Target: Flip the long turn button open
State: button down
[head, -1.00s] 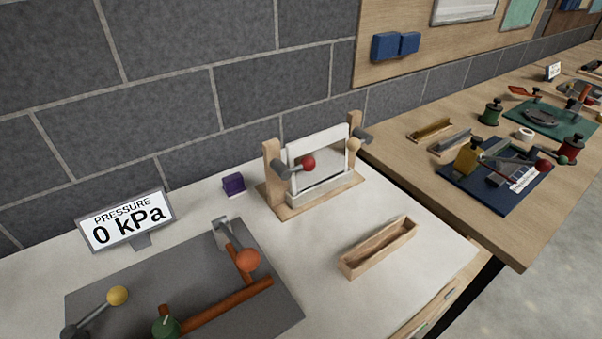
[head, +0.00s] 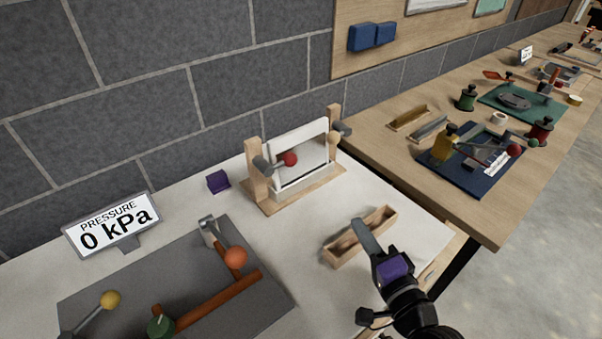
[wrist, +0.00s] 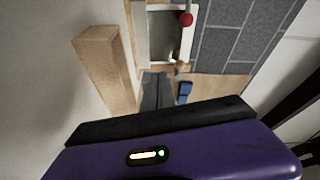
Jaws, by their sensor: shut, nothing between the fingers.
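A white-framed panel (head: 302,152) stands upright between two wooden posts on a small wooden base. A grey turn button with a red ball (head: 289,158) sits at the left post, its arm reaching across the panel's front. Another grey turn button with a tan ball (head: 333,137) sits at the right post. I cannot tell surely which is the long one. In the wrist view the red ball (wrist: 186,18) and tan ball (wrist: 181,65) show beyond the fingers. My gripper (head: 360,224) is shut and empty, in front of the panel, apart from it, over the wooden tray in the picture.
An open wooden tray (head: 340,250) lies on the white bench in front of the panel. A purple block (head: 217,181) stands left of it. A grey board with pipes (head: 130,280) and a pressure sign (head: 110,228) are further left. The brick wall (head: 150,100) is close behind.

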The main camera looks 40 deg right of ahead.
jog(key=w+a+r+m+t+y, duration=0.1)
jog(key=w+m+y, duration=0.4)
jog(key=m, duration=0.9)
jog(key=shift+w+a+r+m+t+y, duration=0.25)
jog(key=shift+w+r+m+t+y, duration=0.25)
jog(key=shift+w, duration=1.05)
jog(key=shift+r, duration=0.1)
jog(key=w+p, duration=0.2)
jog(key=w, duration=0.8)
jog(key=shift+r+p, duration=0.25)
jog(key=shift+p, duration=0.05)
jog(key=shift+d+r+n, duration=0.1)
jog(key=shift+n, duration=0.2)
